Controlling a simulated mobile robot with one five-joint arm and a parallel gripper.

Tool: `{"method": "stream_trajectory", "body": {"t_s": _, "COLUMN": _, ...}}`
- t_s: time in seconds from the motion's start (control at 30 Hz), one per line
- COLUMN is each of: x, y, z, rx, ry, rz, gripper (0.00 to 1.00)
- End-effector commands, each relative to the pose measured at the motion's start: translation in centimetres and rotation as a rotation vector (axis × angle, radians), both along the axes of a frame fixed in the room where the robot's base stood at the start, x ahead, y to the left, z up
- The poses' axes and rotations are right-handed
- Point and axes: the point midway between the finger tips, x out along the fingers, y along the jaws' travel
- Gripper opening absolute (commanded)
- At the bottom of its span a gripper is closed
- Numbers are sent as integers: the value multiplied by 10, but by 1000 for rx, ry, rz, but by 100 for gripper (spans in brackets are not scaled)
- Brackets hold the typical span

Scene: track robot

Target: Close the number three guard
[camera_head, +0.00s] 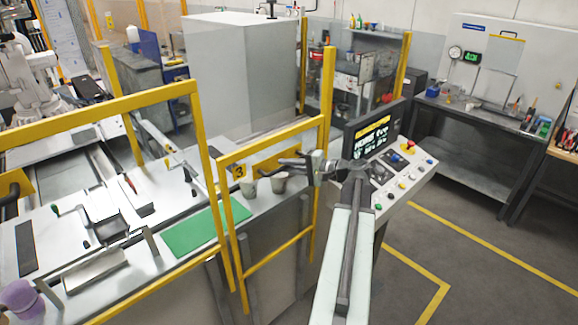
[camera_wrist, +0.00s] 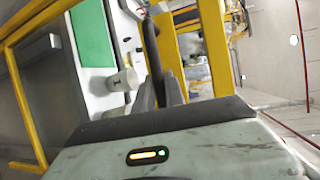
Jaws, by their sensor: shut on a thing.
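The number three guard (camera_head: 236,235) is a yellow-framed gate in the fence, left of centre in the head view. A yellow plate marked 3 (camera_head: 240,171) shows within its frame. The frame stands upright near the fence post on its left; I cannot tell whether a gap is left at its edges. My gripper (camera_head: 312,166) is at the guard's right side, below its top bar. In the wrist view, my gripper (camera_wrist: 160,92) is shut around a dark bar (camera_wrist: 151,45), which looks like the guard's handle. The fingers hide part of the bar.
A control panel (camera_head: 402,172) with a screen stands right beside my arm. A tall grey cabinet (camera_head: 240,75) stands behind. The floor on the right is clear, with yellow lines.

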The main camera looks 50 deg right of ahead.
Motion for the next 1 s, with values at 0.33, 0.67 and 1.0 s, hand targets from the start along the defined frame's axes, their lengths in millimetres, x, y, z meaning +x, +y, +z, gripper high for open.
{"method": "stream_trajectory", "body": {"t_s": 0.33, "x": 0, "y": 1, "z": 125, "rx": 2, "ry": -3, "rz": 3, "gripper": 0}}
{"method": "stream_trajectory", "body": {"t_s": 0.67, "x": 0, "y": 1, "z": 148, "rx": 1, "ry": -2, "rz": 3, "gripper": 0}}
{"method": "stream_trajectory", "body": {"t_s": 1.0, "x": 0, "y": 1, "z": 145, "rx": 1, "ry": 0, "rz": 3, "gripper": 28}}
